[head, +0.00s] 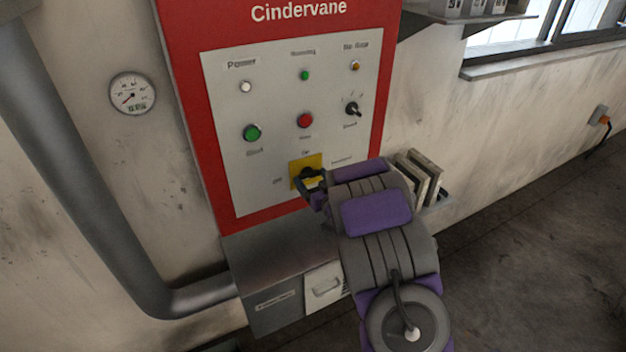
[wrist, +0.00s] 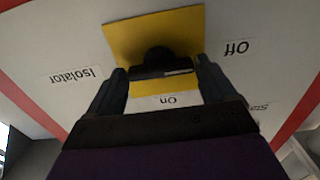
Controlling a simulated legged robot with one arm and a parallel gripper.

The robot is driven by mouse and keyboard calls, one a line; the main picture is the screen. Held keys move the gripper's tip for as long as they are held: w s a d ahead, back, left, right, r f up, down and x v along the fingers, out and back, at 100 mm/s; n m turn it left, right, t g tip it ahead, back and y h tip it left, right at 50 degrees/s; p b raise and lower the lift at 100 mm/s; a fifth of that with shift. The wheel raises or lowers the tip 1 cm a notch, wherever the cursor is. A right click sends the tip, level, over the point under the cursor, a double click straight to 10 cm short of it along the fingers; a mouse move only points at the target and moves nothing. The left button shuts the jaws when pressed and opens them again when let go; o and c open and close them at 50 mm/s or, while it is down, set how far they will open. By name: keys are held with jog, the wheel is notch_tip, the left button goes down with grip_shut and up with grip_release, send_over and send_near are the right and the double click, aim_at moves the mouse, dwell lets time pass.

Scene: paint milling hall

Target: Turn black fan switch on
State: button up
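The black rotary switch (head: 307,174) sits on a yellow plate (head: 296,165) low on the control panel. In the wrist view, the black knob (wrist: 158,65) has its bar lying crosswise, with a pale mark on the right half toward the "Off" label (wrist: 236,47). The "On" label (wrist: 169,100) is just below the yellow plate there, and "Isolator" is at left. My gripper (wrist: 161,73) is at the plate with its fingers spread, one at each end of the bar. Whether the fingertips touch the bar cannot be told. In the head view, my gripper partly hides the switch.
The red-framed panel also carries a green button (head: 252,133), a red button (head: 305,120), small lamps and a black selector (head: 352,109) at upper right. A grey box (head: 270,290) is below. A thick pipe (head: 80,180) and a gauge (head: 132,93) are at left.

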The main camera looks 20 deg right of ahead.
jog(key=shift+a, duration=0.15)
jog(key=shift+c, duration=0.7)
jog(key=shift+d, duration=0.2)
jog(key=c, duration=0.5)
